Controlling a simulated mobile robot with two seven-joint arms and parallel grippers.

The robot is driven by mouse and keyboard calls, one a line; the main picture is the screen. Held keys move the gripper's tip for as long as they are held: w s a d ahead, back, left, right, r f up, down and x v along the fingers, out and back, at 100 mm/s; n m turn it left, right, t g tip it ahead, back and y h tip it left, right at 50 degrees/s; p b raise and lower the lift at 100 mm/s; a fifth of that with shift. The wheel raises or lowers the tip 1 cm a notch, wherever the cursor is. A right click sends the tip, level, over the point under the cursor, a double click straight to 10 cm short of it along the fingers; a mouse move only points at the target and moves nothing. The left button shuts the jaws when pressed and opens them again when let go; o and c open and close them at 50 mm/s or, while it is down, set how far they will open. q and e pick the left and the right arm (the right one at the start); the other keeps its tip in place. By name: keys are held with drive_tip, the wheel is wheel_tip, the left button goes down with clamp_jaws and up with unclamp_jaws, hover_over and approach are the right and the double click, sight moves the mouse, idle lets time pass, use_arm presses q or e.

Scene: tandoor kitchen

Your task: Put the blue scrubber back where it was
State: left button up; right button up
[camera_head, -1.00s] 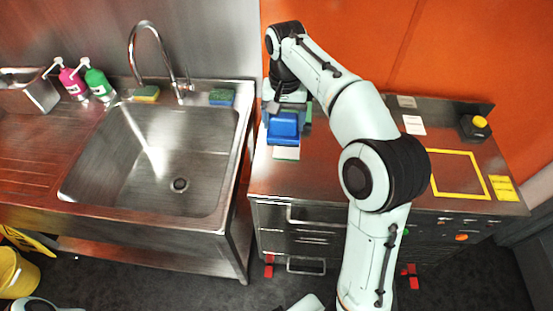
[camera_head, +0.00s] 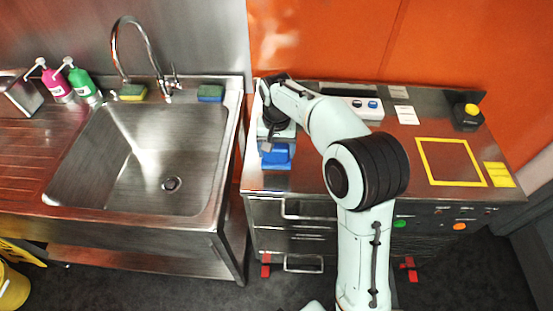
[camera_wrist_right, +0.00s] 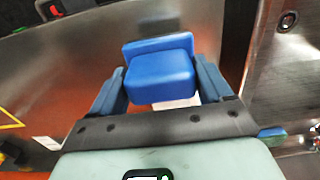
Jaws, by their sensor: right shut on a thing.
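The blue scrubber (camera_head: 276,154) is a bright blue block at the left end of the steel counter. In the right wrist view the scrubber (camera_wrist_right: 160,78) sits between the two blue-grey fingers. My right gripper (camera_wrist_right: 160,88) is shut on it. In the head view my right gripper (camera_head: 275,148) is partly covered by its own wrist. I cannot tell whether the scrubber touches the counter. My left gripper is not in view.
The steel sink (camera_head: 226,160) is left of the counter, with a blue-and-green sponge (camera_head: 210,92) and a yellow-and-green sponge (camera_head: 132,92) on its rear rim. A yellow-outlined square (camera_head: 452,184) and a yellow button (camera_head: 471,109) are on the counter's right.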

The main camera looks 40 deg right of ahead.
sight(276, 159)
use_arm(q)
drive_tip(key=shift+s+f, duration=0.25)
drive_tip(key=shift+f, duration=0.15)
use_arm(e)
wheel_tip(276, 159, down, 4)
drive_tip(key=shift+f, duration=0.2)
drive_tip(key=shift+f+b, duration=0.15)
drive_tip(key=shift+b, duration=0.15)
drive_tip(key=o, duration=0.9)
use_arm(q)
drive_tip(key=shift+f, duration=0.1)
use_arm(e)
drive_tip(key=shift+o, duration=0.2)
wheel_tip(276, 159, up, 12)
drive_tip(key=shift+r+p, duration=0.2)
drive_tip(key=shift+p, duration=0.85)
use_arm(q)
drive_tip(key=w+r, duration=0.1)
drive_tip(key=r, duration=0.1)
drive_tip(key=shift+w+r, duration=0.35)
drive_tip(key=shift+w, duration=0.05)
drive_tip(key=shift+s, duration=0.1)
use_arm(e)
drive_tip(key=shift+f, duration=0.1)
